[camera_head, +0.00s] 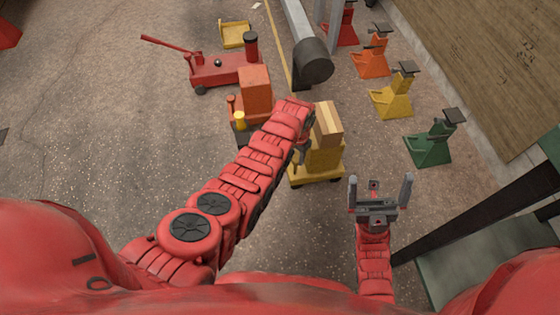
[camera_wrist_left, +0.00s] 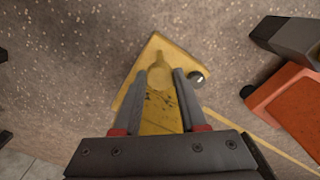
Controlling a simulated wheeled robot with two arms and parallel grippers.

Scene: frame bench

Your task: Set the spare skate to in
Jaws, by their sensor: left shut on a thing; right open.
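A yellow wheeled skate (camera_head: 325,168) with a pale wooden block (camera_head: 328,124) on top stands in the middle of the head view. My left gripper (camera_head: 303,148) points down at its left side. In the left wrist view my left gripper (camera_wrist_left: 160,78) is shut on a narrow yellow part of the skate (camera_wrist_left: 152,52). A small dark wheel (camera_wrist_left: 198,79) shows beside the right finger. The wooden block is not visible in the left wrist view. My right gripper (camera_head: 379,189) is open and empty, to the right of the skate and nearer to me.
An orange unit (camera_head: 255,90) stands just left of my left wrist. A red floor jack (camera_head: 222,70) and a yellow tray (camera_head: 234,35) lie farther back. Orange (camera_head: 371,60), yellow (camera_head: 391,100) and green (camera_head: 430,150) stands line the right. A grey beam (camera_head: 302,35) projects overhead.

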